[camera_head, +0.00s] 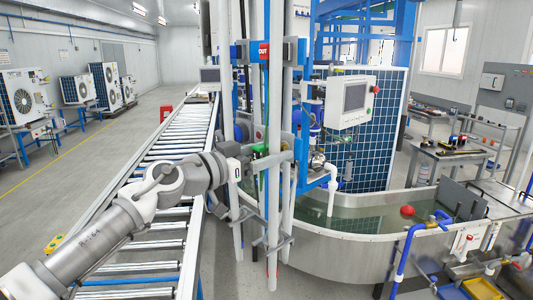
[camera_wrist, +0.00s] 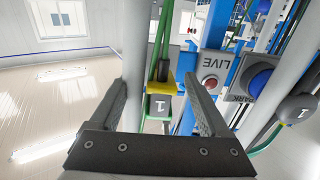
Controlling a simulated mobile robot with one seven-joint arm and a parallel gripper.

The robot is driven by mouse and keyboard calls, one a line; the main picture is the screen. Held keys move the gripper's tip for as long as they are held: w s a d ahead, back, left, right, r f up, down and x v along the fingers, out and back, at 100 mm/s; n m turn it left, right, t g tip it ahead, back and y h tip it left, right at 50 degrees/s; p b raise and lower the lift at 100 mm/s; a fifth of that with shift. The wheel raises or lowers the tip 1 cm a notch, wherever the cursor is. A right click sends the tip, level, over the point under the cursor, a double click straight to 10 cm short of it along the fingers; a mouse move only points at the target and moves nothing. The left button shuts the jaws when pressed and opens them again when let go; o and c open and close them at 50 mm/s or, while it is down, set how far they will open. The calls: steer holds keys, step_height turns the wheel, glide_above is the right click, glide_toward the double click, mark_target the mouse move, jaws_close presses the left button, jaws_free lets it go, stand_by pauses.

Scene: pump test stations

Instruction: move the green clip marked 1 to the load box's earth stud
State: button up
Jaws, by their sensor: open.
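A green clip (camera_wrist: 163,62) with a yellow band and a grey tag marked 1 shows in the wrist view, beside a pale vertical pole. My gripper (camera_wrist: 155,82) is open, its two fingers on either side of the clip and the pole in the picture; I see no finger touching the clip. In the head view a small green part (camera_head: 260,149) shows at the end of my arm among the poles. I cannot make out the load box's earth stud.
Close right of my fingers are a grey plate marked LIVE with a red button (camera_wrist: 211,82) and a plate marked PARK with a blue round part (camera_wrist: 258,80). Vertical poles crowd the area. A roller conveyor (camera_head: 170,180) and a water tank (camera_head: 340,255) flank it.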

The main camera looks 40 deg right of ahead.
mark_target(255, 156)
stand_by(0.6)
jaws_close()
stand_by(1.2)
steer(key=shift+a, duration=0.1)
steer(key=shift+s+a+b, duration=0.1)
steer(key=shift+a+b, duration=0.3)
steer(key=shift+a, duration=2.5)
